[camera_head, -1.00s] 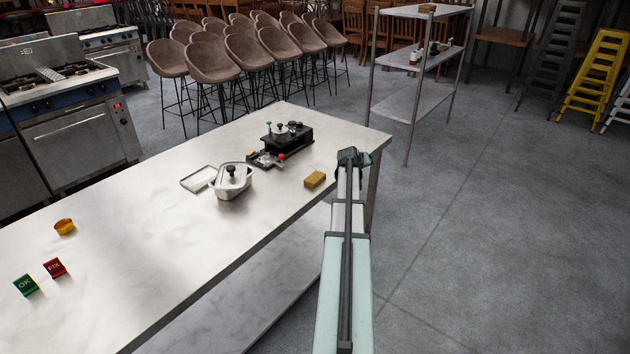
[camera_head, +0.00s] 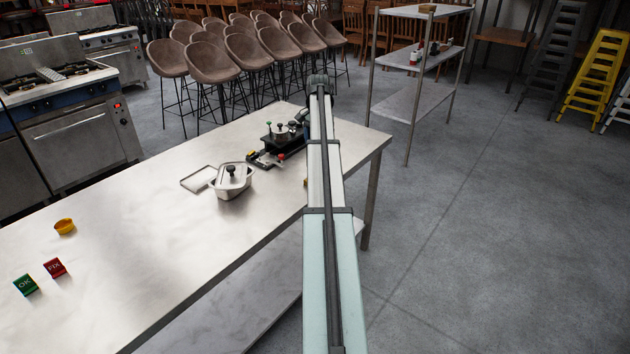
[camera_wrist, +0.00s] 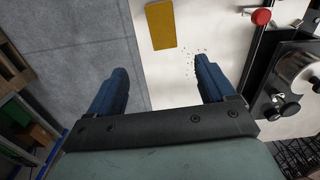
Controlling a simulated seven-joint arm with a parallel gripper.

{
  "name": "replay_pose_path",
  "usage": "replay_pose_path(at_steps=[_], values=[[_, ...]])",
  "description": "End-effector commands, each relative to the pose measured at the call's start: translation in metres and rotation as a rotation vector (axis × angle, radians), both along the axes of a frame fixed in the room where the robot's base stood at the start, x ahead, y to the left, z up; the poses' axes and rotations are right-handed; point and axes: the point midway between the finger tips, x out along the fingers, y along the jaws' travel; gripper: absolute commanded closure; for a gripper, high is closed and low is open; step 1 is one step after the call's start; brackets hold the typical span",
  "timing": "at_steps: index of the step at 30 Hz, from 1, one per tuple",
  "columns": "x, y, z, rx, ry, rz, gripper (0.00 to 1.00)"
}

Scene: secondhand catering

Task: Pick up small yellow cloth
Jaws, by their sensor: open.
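The small yellow cloth (camera_wrist: 161,25) lies flat on the steel table as a folded rectangle, at the top of the wrist view. In the head view only a sliver of it (camera_head: 305,182) shows at the left edge of my arm, which hides the rest. My gripper (camera_wrist: 160,66) is open and empty, its two blue fingers wide apart. The cloth is ahead of the fingertips, roughly in line with the gap, and not between them. In the head view the fingers cannot be made out.
A black device with a metal pot (camera_head: 280,131) stands beside my arm; its red knob (camera_wrist: 261,17) is right of the cloth in the wrist view. A lidded steel container (camera_head: 231,183) stands to the left. Small dark crumbs (camera_wrist: 192,62) lie near the right finger. The table's left part is mostly clear.

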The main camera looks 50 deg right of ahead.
Motion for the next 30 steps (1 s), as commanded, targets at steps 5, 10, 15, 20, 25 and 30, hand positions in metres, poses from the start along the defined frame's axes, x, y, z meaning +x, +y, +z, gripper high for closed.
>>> replay_pose_path(at_steps=[5,10,15,20,25,30], values=[[0.000,0.001,-0.015,0.003,0.001,0.000,0.17],[0.000,0.002,-0.042,0.003,0.001,0.000,0.17],[0.000,0.002,-0.070,0.002,0.001,0.001,0.17],[0.000,0.001,-0.084,0.000,0.000,0.001,0.17],[0.001,0.003,-0.091,0.000,0.000,0.001,0.17],[0.005,0.009,-0.111,0.001,0.001,0.001,0.17]])
